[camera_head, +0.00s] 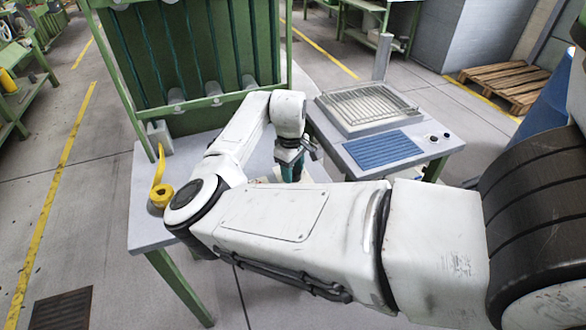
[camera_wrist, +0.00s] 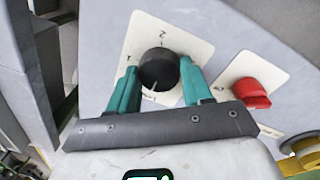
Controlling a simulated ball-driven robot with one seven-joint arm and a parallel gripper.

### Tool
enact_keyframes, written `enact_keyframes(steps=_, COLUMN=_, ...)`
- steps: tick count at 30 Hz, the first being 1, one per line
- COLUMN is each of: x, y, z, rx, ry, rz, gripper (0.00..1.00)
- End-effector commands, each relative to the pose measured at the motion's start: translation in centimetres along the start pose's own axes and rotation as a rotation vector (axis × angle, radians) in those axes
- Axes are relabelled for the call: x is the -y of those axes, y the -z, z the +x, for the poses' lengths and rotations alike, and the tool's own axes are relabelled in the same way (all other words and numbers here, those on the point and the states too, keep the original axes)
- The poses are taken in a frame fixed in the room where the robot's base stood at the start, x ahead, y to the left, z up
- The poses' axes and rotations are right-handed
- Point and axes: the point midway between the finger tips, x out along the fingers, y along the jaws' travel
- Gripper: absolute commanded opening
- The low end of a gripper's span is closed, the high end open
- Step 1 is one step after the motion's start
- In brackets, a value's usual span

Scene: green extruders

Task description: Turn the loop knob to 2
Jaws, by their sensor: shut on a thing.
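In the wrist view, a round black knob (camera_wrist: 158,64) stands on a cream label plate (camera_wrist: 176,36). A "2" is printed at the top of the plate and a "1" at its left. A pale mark on the knob's lower edge points down in the picture, away from the 2. The lower print is partly hidden by my gripper. My gripper (camera_wrist: 159,70) has its teal fingers on both sides of the knob and is shut on it. In the head view my gripper (camera_head: 291,163) is low over the table, and my arm hides the knob.
A red knob (camera_wrist: 250,93) on its own plate sits just right of my gripper in the wrist view. A yellow round part (camera_wrist: 303,148) is at the lower right. In the head view, a green rack (camera_head: 190,60) stands behind and a wire-topped unit (camera_head: 367,106) is at the right.

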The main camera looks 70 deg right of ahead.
Motion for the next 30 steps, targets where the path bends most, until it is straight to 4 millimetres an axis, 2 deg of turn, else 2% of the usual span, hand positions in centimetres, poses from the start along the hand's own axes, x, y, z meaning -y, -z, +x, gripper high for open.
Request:
enact_keyframes(steps=1, x=-0.01, y=0.00, z=-0.02, rx=0.000, ry=0.000, rz=0.000, gripper=0.31)
enact_keyframes(steps=5, x=-0.01, y=0.01, z=-0.02, rx=0.000, ry=0.000, rz=0.000, gripper=0.19)
enact_keyframes(steps=17, x=-0.11, y=-0.14, z=-0.48, rx=0.009, ry=-0.003, rz=0.054, gripper=0.19)
enact_keyframes(steps=30, x=-0.10, y=-0.18, z=-0.43, rx=0.029, ry=-0.002, rz=0.318, gripper=0.19)
